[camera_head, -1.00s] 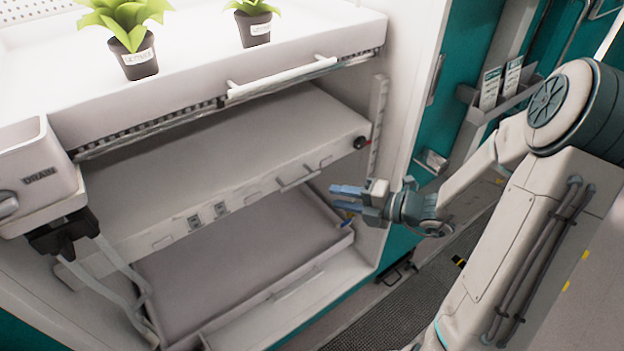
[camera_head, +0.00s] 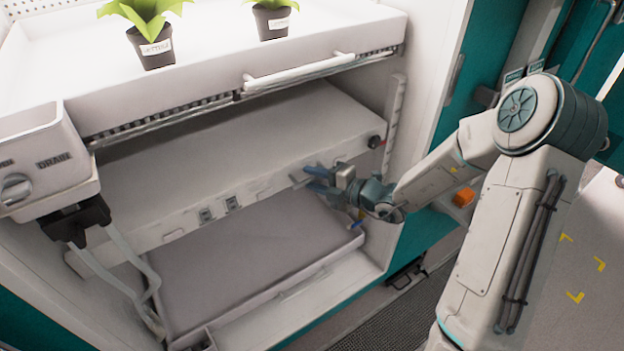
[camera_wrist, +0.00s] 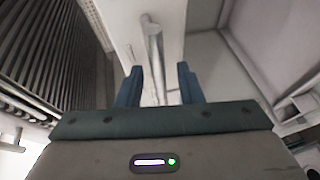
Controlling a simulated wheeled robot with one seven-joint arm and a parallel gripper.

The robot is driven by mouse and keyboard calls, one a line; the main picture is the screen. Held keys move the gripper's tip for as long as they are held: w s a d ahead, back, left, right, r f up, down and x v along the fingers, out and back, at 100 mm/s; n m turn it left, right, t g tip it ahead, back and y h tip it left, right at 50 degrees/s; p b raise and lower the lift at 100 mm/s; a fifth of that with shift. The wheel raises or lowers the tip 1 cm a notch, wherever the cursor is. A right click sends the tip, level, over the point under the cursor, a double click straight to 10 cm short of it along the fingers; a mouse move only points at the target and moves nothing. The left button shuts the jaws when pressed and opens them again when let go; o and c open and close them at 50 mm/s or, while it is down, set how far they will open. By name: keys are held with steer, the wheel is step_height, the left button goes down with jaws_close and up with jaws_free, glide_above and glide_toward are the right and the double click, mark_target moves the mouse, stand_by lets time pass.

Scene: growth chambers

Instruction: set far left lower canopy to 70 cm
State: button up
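The white canopy panel (camera_head: 250,150) is mounted beneath the plant tray in the chamber. My gripper (camera_head: 312,178) is at that handle, coming from the right. In the wrist view my gripper's two blue fingers (camera_wrist: 160,85) are apart, with the handle (camera_wrist: 153,50) lying ahead and between them. I cannot tell whether they touch it. The scale's figures are too small to read.
The plant tray (camera_head: 200,75) above carries potted plants (camera_head: 152,42) and has a long white handle (camera_head: 300,70). A lower tray (camera_head: 240,255) lies below. A drain box (camera_head: 45,160) with hoses is at the left. Floor is free at the right.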

steer(key=shift+w+a, duration=0.15)
steer(key=shift+a, duration=0.1)
jaws_close()
steer(key=shift+r, duration=0.1)
step_height(320, 180, up, 15)
steer(key=p, duration=1.6)
steer(key=shift+p, duration=0.35)
steer(key=shift+w+a+r, duration=0.1)
steer(key=shift+r, duration=0.1)
